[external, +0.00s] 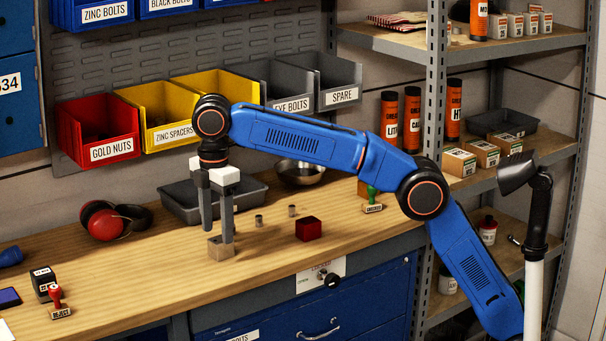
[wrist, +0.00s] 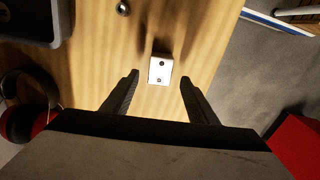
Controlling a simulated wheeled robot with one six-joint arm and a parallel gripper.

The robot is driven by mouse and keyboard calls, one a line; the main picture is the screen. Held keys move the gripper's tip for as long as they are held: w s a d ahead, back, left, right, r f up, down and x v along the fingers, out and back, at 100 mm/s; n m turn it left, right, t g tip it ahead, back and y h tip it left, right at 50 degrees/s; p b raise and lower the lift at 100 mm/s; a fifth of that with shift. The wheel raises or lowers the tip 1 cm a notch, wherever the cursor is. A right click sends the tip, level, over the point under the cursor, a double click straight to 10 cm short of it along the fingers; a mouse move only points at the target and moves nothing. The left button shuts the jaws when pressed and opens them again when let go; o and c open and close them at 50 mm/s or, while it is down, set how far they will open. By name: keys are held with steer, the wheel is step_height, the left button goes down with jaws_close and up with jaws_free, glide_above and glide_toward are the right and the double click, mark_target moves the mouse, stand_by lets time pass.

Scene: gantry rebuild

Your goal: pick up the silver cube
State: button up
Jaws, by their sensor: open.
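The silver cube (external: 221,250) is a small block on the wooden bench, looking tan-grey in the external view. In the wrist view the cube (wrist: 160,72) has a pale top with two dark dots. My gripper (external: 217,237) points down, with its fingertips low over the cube. In the external view the near finger overlaps the cube's top edge. In the wrist view my open gripper (wrist: 160,78) has one finger on each side of the cube, with a visible gap on both sides. Whether the fingertips reach below the cube's top is hard to tell.
A dark red cube (external: 309,229) and two small metal pieces, one nearer (external: 259,220), stand to the right. A grey tray (external: 185,215) and metal bowl (external: 299,172) lie behind. Red ear defenders (external: 106,224) and stamps (external: 58,300) are left. The bench's front edge is close.

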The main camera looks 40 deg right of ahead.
mark_target(218, 240)
steer(key=shift+f, duration=2.5)
steer(key=c, duration=1.3)
